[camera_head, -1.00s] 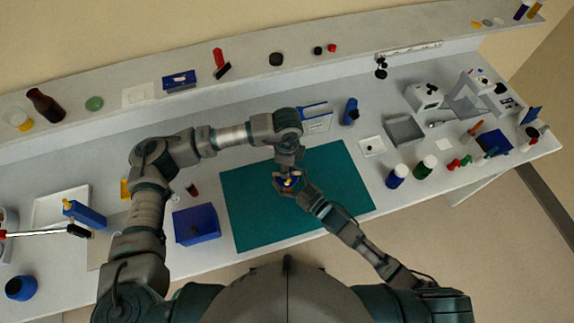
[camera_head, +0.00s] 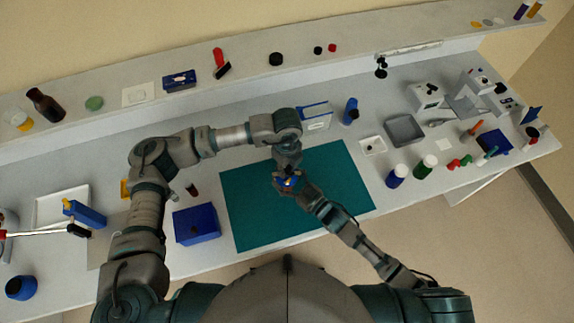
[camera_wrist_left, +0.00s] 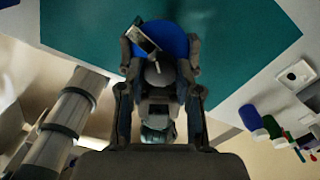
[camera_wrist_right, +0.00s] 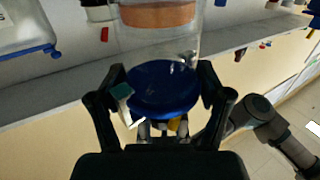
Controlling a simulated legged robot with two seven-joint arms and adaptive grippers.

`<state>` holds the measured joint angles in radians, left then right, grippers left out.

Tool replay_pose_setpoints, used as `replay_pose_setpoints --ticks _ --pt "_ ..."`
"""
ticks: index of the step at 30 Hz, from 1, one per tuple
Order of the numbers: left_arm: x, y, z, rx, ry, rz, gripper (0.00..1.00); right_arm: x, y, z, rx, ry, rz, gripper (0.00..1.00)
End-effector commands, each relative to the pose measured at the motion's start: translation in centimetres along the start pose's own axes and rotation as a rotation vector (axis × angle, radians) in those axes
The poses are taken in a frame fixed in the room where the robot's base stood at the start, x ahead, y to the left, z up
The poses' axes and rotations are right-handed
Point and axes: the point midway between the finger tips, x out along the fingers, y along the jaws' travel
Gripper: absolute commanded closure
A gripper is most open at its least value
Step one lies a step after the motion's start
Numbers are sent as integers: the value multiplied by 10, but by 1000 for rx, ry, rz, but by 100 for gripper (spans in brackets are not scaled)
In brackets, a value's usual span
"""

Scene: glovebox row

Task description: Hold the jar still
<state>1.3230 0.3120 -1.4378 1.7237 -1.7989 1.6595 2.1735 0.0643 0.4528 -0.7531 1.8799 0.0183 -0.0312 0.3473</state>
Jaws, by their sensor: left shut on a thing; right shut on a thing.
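My left gripper (camera_head: 287,172) and right gripper (camera_head: 294,187) meet above the green mat (camera_head: 250,215) in the head view. Only specks of blue and orange show between them there. In the right wrist view the jar (camera_wrist_right: 165,92) has a clear wall, a round blue part and a brown band. My right gripper's fingers (camera_wrist_right: 164,85) close on both sides of the blue part. In the left wrist view a blue disc (camera_wrist_left: 176,36) lies between my left gripper's fingers (camera_wrist_left: 161,50), partly hidden by grey gripper parts. The exact left contact is hidden.
A blue box (camera_head: 196,224) stands left of the mat. A white tray (camera_head: 62,207) and a blue block (camera_head: 86,214) are further left. Blue (camera_head: 396,176) and green (camera_head: 425,167) bottles and a grey bin (camera_head: 404,130) stand right. A shelf (camera_head: 240,76) runs behind.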

Motion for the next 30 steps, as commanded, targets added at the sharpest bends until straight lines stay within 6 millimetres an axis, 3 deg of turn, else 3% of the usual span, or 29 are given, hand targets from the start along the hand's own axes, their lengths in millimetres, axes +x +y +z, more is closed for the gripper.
replay_pose_setpoints --ticks 30 --pt "0 2 2 961 -3 -12 100 0 -2 0 1 0 -2 75"
